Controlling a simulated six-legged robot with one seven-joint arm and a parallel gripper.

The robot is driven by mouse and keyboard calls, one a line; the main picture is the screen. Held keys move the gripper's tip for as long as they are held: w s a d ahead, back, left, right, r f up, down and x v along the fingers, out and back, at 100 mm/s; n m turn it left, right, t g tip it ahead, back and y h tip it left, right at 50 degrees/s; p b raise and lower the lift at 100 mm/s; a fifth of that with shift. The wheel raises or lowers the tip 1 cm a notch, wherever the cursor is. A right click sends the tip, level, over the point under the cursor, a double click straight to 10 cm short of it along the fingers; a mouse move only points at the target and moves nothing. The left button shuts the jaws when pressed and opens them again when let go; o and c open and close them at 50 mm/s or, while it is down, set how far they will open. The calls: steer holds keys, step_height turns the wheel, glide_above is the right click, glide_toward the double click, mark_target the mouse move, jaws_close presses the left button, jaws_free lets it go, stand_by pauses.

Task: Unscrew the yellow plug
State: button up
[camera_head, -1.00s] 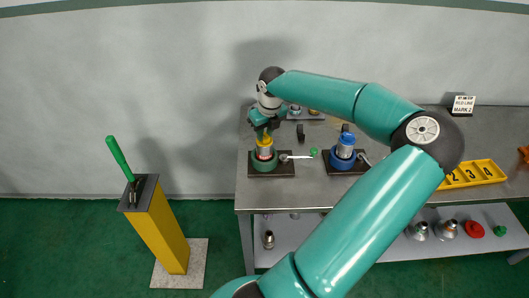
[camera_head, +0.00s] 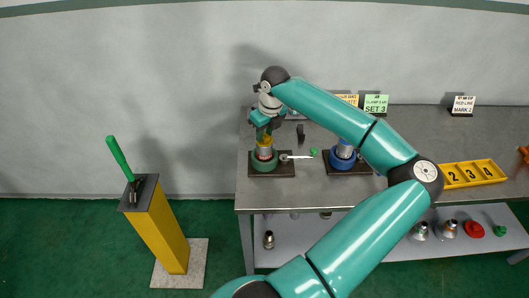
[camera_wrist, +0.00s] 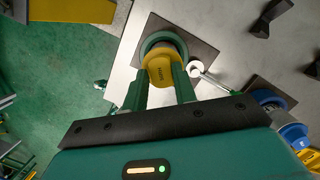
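The yellow plug (camera_head: 265,141) sits upright on top of a metal pipe (camera_head: 265,153) clamped in the green round vise (camera_head: 264,165) at the left end of the bench. In the wrist view the yellow plug (camera_wrist: 160,65) lies between my two green fingers, with the green vise ring (camera_wrist: 150,40) behind it. My gripper (camera_head: 264,130) points down onto the plug from above. In the wrist view my gripper (camera_wrist: 162,80) has a finger against each side of the plug, with no clear gap. The fingers hide part of the plug's sides.
A blue vise (camera_head: 341,160) with a metal pipe stands to the right, partly behind my arm. A handle with a green knob (camera_head: 313,152) lies between the vises. A yellow numbered tray (camera_head: 472,173) is further right. A yellow pedestal (camera_head: 162,230) with a green-handled tool stands left.

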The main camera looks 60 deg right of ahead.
steer(key=shift+o, duration=1.1)
steer(key=shift+w+a, duration=0.1)
steer(key=shift+s+d+r, duration=0.1)
steer(key=shift+r, duration=0.45)
steer(key=shift+s+d+r, duration=0.1)
steer(key=shift+r, duration=0.45)
